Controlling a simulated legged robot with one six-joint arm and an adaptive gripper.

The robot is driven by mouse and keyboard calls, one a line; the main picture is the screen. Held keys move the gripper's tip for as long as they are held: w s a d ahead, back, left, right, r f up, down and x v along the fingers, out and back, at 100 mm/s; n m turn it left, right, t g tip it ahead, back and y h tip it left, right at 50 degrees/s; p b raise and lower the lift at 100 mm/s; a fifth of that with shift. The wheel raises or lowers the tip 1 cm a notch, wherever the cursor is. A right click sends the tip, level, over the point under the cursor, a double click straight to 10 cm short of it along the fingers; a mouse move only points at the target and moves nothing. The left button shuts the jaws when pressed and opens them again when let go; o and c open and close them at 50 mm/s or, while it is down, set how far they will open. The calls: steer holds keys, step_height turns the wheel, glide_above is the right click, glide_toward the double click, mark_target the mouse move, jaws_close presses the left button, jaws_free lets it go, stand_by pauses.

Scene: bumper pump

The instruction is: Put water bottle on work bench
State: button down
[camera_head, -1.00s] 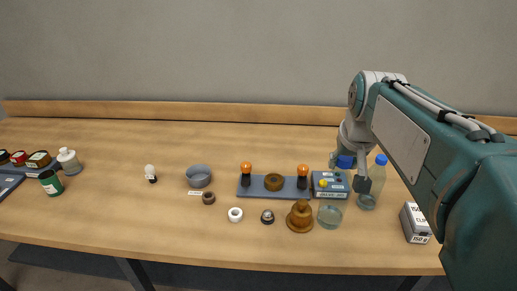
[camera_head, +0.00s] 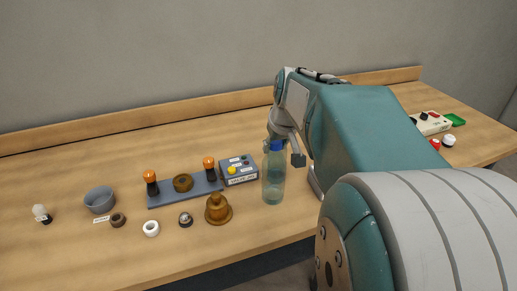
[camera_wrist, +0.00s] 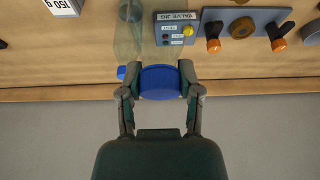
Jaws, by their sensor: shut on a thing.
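My gripper (camera_wrist: 160,80) is shut on the blue cap of a water bottle (camera_wrist: 159,83), one finger on each side. In the head view this clear bottle (camera_head: 273,184) looks upright over the front part of the work bench (camera_head: 110,255), right of the brown bell-shaped part. I cannot tell whether its base touches the bench. My gripper (camera_head: 284,152) is at its top, partly hidden by my arm. In the wrist view a second blue cap (camera_wrist: 121,72) and clear bottle body show left of the held cap.
A grey valve jig box (camera_head: 239,170) and a tray with orange-topped posts (camera_head: 165,197) lie left of the bottle. The brown bell-shaped part (camera_head: 218,209) is close by. A 150 g box (camera_wrist: 63,5) shows in the wrist view. The bench's front left is clear.

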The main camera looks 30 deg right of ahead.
steer(key=d+f, duration=0.4)
steer(key=f, duration=0.4)
steer(key=shift+s+f, duration=0.1)
steer(key=shift+c, duration=1.4)
jaws_free()
steer(key=shift+f, duration=0.1)
steer(key=d+v, duration=0.1)
steer(key=v, duration=1)
steer(key=s+a+f+n, duration=0.1)
steer(key=s+a, duration=0.2)
steer(key=a, duration=0.5)
steer(key=s+a+f, duration=0.2)
steer(key=s+a, duration=0.1)
steer(key=a, duration=0.4)
steer(key=s+a+f+n+t+y, duration=0.1)
steer(key=s+a, duration=0.3)
steer(key=a, duration=0.4)
steer(key=shift+a+f+n, duration=0.2)
steer(key=shift+a+n, duration=0.1)
